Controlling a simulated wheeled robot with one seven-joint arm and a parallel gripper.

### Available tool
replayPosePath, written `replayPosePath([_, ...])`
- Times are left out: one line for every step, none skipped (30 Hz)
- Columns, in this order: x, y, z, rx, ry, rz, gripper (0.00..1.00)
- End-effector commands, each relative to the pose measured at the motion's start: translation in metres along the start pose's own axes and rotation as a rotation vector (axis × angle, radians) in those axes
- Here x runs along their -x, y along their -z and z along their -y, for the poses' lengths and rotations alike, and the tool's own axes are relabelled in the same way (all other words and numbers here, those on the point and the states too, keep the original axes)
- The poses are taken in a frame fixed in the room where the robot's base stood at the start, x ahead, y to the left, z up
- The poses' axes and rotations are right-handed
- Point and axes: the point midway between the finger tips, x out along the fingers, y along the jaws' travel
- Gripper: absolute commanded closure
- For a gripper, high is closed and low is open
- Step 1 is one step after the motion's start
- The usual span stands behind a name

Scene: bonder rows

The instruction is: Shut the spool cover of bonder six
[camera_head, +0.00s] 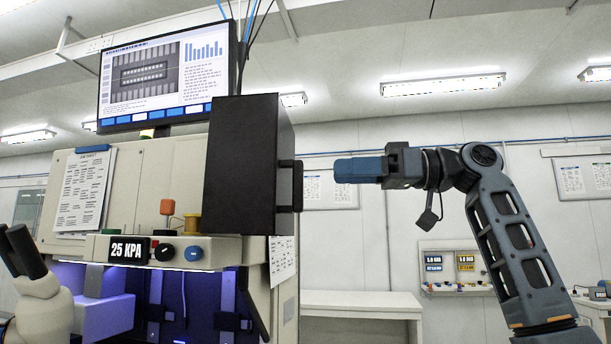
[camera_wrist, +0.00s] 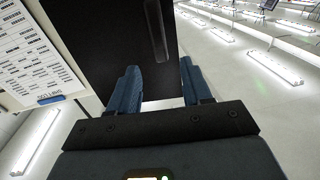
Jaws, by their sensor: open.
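The spool cover, a large dark box-like panel (camera_head: 241,165), stands out from the right part of the cream bonder (camera_head: 150,190). A dark bar handle (camera_head: 297,186) is on its right side. My gripper (camera_head: 338,170), with blue fingers, is open and empty to the right of the handle, pointing at it with a small gap. In the wrist view the dark cover (camera_wrist: 105,40) fills the space ahead of the open fingers (camera_wrist: 160,88), and the handle (camera_wrist: 156,30) lies beyond them. No bonder number is readable.
A monitor (camera_head: 166,74) stands above the bonder. A 25 KPA display (camera_head: 128,249), knobs and microscope eyepieces (camera_head: 22,250) are at its front. A white bench (camera_head: 360,303) stands behind, right of the bonder. Cables hang near the cover's top. Open air surrounds my arm.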

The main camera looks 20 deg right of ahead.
Motion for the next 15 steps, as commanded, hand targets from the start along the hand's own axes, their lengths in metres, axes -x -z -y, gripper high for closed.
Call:
replayPosePath([-0.006,0.001,0.0,-0.001,0.002,0.002,0.51])
replayPosePath([-0.01,0.001,0.0,-0.001,0.003,0.002,0.51])
replayPosePath([-0.015,0.001,0.0,-0.001,0.002,0.001,0.51])
replayPosePath([-0.02,0.001,0.0,-0.002,0.002,0.001,0.51])
replayPosePath([-0.025,0.001,0.001,-0.002,0.002,0.001,0.51])
replayPosePath([-0.032,0.001,0.0,-0.002,0.002,0.001,0.51])
replayPosePath([-0.036,0.001,0.0,-0.002,0.002,0.0,0.51])
replayPosePath([-0.041,0.001,0.0,-0.003,0.002,0.0,0.51])
replayPosePath([-0.046,0.001,0.0,-0.003,0.001,0.0,0.51])
replayPosePath([-0.051,0.001,0.0,-0.002,0.001,0.0,0.51])
replayPosePath([-0.055,0.001,0.0,-0.003,0.001,0.0,0.51])
replayPosePath([-0.06,0.001,0.0,-0.003,0.001,0.0,0.51])
replayPosePath([-0.063,0.001,0.0,-0.003,0.0,0.0,0.51])
replayPosePath([-0.065,0.001,0.0,-0.003,0.0,-0.001,0.51])
replayPosePath([-0.068,0.0,0.0,-0.003,0.0,-0.001,0.51])
